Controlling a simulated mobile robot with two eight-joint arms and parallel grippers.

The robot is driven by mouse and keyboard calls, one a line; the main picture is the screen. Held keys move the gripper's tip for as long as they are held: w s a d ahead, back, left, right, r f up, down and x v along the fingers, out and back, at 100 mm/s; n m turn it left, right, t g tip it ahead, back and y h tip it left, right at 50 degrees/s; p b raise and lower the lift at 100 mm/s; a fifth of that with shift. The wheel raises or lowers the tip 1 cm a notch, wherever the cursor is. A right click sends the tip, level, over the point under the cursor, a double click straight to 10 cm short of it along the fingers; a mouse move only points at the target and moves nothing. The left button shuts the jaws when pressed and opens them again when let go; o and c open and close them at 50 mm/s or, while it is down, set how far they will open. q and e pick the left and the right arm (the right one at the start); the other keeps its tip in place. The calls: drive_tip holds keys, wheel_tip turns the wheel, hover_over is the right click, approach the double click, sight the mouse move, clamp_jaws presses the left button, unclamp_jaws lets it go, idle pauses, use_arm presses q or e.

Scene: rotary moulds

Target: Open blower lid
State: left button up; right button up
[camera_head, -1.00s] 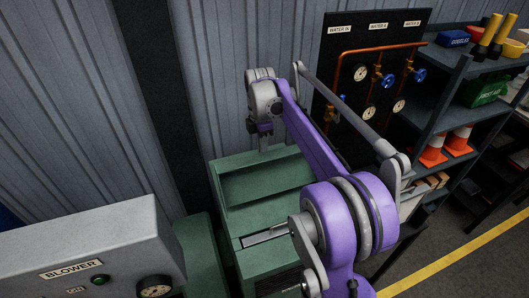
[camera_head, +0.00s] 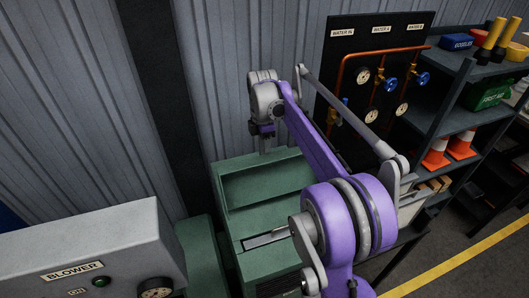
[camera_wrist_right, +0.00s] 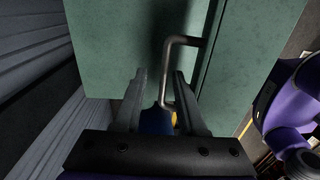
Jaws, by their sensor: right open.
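A green machine housing (camera_head: 236,222) stands at the centre of the head view, with a sloped upper part. Beside it at the lower left is a grey box (camera_head: 100,235) labelled BLOWER, with a green button and a gauge. My right arm reaches over the housing, and its gripper (camera_head: 266,145) points down at the housing's far edge, partly hidden. In the right wrist view, my right gripper (camera_wrist_right: 160,75) is open beside a green panel (camera_wrist_right: 118,45). A bent metal handle (camera_wrist_right: 180,41) on the panel runs down between the two fingers; contact cannot be told. My left gripper is out of view.
A corrugated wall (camera_head: 80,80) rises close behind the housing. A black panel (camera_head: 385,60) with copper pipes, gauges and blue valves stands behind my arm. Shelves (camera_head: 455,85) with cones and a first aid box stand at the right. Floor is clear at the lower right.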

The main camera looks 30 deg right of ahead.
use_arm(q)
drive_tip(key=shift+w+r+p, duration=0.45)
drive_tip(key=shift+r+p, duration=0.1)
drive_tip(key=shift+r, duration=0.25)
use_arm(e)
wheel_tip(320, 180, up, 11)
drive_tip(key=shift+w, duration=0.3)
drive_tip(key=shift+f, duration=0.1)
